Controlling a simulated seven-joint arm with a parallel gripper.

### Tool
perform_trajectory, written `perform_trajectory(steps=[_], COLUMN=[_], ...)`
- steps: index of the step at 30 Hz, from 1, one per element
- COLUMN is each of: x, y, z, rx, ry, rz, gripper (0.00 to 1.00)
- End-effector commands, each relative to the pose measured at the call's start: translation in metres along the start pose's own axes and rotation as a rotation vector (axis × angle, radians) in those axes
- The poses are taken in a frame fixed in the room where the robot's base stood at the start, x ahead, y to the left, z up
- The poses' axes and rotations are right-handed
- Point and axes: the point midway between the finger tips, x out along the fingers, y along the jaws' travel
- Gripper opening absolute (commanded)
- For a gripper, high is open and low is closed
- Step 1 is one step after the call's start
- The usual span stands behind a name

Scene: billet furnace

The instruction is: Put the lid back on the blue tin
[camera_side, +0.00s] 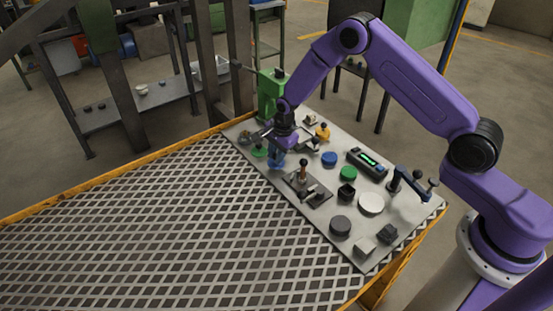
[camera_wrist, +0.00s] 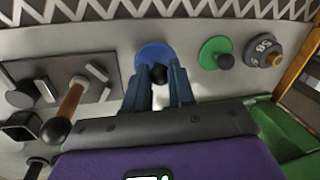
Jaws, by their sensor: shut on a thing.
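My gripper (camera_wrist: 159,85) has blue fingers and is closed around the black knob (camera_wrist: 158,73) of a round blue lid (camera_wrist: 152,54). In the side view my gripper (camera_side: 277,158) is low over the far left part of the grey work plate. The fingers and lid blend together there, so I cannot tell whether the lid touches the plate. A short round blue piece, apparently the blue tin (camera_side: 329,159), stands to the right of my gripper. Its top has no knob. It does not show in the wrist view.
A green lid with a black knob (camera_wrist: 215,53) and a grey dial-like piece (camera_wrist: 262,52) sit beside the blue lid. A lever fixture (camera_side: 307,187), green round piece (camera_side: 348,173), display box (camera_side: 367,162) and blue crank (camera_side: 408,183) crowd the plate. A green post (camera_side: 270,95) stands behind.

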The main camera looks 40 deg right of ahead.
Motion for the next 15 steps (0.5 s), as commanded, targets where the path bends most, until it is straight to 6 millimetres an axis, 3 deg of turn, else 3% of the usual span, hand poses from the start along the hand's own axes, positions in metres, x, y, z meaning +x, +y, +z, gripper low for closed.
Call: perform_trajectory(steps=[9,15], x=[-0.056,-0.076], y=[-0.011,-0.012], z=[0.000,-0.007], rx=[0.000,0.002], ry=[0.000,0.000], rz=[-0.003,0.001], gripper=[0.00,0.00])
